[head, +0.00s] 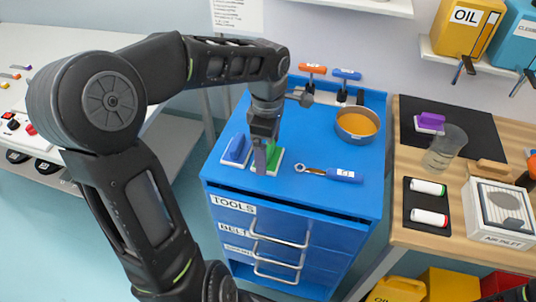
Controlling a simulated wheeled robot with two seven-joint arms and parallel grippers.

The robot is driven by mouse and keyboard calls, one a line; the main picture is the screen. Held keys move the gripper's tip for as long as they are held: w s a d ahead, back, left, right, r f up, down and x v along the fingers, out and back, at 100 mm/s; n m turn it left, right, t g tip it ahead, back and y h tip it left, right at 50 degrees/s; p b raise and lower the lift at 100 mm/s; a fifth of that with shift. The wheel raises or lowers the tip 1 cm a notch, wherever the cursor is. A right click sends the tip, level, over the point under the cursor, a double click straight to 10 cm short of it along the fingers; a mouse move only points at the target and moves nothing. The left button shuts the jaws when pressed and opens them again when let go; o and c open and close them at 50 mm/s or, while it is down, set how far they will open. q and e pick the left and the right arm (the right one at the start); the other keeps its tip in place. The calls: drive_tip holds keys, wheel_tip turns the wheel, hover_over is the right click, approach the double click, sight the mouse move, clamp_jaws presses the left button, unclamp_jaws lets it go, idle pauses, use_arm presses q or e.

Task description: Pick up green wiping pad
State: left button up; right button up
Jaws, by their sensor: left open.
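The green wiping pad (275,164) has a green grip on a white base and lies on top of the blue tool cart (312,202), near its front left. My left arm comes in from the left, and its gripper (264,163) points down at the green pad. The gripper is open and covers part of the pad. I cannot tell whether the fingers touch it or are around its grip. My right gripper is not in view.
A blue wiping pad (236,150) lies close on the left of the green one. A wooden table (400,235) stands on the right.

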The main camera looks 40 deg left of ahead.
use_arm(q)
drive_tip(key=shift+c, duration=0.3)
drive_tip(key=c, duration=1)
